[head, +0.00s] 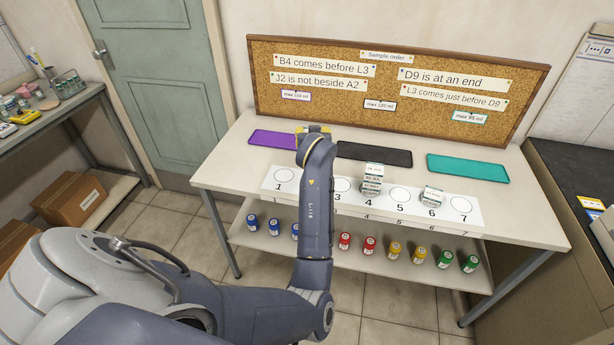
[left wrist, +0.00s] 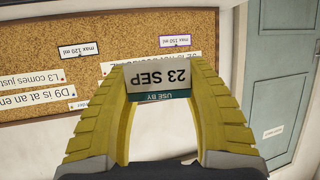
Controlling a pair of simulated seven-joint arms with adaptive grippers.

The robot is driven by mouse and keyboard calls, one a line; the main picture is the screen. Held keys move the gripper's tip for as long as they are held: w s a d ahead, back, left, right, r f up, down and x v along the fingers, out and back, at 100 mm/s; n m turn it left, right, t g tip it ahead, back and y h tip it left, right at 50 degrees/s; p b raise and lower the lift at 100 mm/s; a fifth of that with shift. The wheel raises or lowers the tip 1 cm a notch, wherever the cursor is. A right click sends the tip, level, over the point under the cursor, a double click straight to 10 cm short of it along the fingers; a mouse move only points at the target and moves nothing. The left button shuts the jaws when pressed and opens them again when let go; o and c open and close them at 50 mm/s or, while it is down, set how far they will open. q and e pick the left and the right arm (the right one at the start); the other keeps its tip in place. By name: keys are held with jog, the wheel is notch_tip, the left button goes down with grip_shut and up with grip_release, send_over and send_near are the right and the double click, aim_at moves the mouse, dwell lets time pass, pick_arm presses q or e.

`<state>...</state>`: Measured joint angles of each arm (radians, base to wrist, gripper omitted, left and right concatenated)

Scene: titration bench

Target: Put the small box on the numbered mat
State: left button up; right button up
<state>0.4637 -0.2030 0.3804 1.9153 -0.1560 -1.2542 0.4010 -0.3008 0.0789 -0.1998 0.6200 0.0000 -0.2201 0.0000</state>
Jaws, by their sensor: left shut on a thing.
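My left gripper (head: 313,129) is above the back of the white table, in front of the cork board. In the left wrist view its yellow fingers (left wrist: 160,90) are shut on a small box (left wrist: 158,82) labelled "USE BY 23 SEP". The head view does not show this box clearly. The numbered mat (head: 415,204) is a white strip with circles along the table front. Its circles 1, 3, 5 and 7 look bare; my left arm hides circle 2. Small white boxes (head: 372,179) stand at 4, apparently stacked, and another box (head: 433,194) stands at 6. My right gripper is not in view.
Purple (head: 270,139), black (head: 375,154) and teal (head: 467,168) mats lie along the table's back. The cork board (head: 400,90) with notes stands behind them. Several coloured jars (head: 395,249) stand on the lower shelf.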

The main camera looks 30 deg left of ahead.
pick_arm(q)
notch_tip(320, 180, down, 17)
jog(key=shift+f, duration=0.15)
dwell(0.5)
jog(key=shift+f, duration=0.1)
jog(key=o, duration=1.1)
jog(key=shift+v, duration=2.1)
